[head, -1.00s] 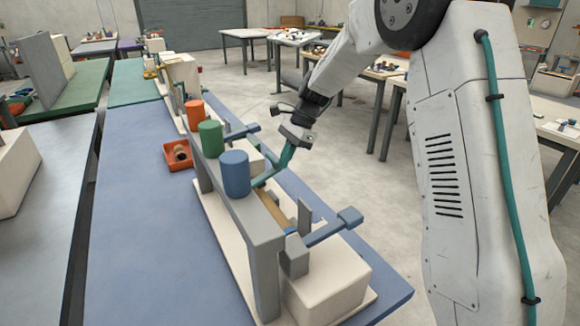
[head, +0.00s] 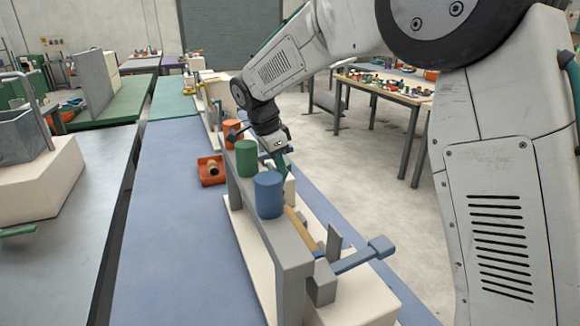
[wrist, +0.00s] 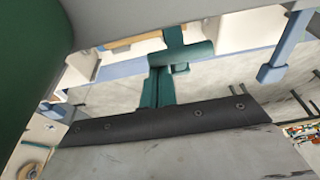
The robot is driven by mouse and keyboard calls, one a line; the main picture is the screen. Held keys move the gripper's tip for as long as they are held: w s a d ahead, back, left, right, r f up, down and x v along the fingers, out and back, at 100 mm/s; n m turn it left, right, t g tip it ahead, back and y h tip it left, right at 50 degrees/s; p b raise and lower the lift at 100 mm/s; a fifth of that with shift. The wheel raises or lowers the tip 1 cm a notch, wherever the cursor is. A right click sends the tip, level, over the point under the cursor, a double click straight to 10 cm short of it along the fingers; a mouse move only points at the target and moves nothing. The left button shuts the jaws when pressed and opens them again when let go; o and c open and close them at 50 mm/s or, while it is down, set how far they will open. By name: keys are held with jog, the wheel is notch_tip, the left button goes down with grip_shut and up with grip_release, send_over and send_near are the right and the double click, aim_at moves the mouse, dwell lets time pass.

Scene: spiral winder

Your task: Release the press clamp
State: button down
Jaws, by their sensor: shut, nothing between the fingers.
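The winder's grey frame (head: 292,262) stands on a cream base on the blue bench, with orange (head: 231,133), green (head: 246,158) and blue (head: 268,195) cylinders on top. A blue-ended lever (head: 365,255) sticks out at its near end. I cannot tell which part is the press clamp. My gripper (head: 280,161) is behind the green cylinder, on the frame's right side, partly hidden. In the wrist view its teal fingers (wrist: 178,42) are shut and empty. That view shows a blue handle (wrist: 271,73) at the right, apart from the fingers, and the green cylinder close at the left.
A brown bar (head: 301,229) runs along the winder's right side. The bench's left part is clear.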

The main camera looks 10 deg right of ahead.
jog(key=shift+s+a, duration=0.1)
jog(key=shift+a, duration=0.5)
jog(key=shift+d+r, duration=0.1)
jog(key=shift+d, duration=0.25)
notch_tip(320, 180, up, 9)
jog(key=shift+a+r, duration=0.2)
jog(key=shift+a, duration=0.15)
jog(key=shift+s+d, duration=0.1)
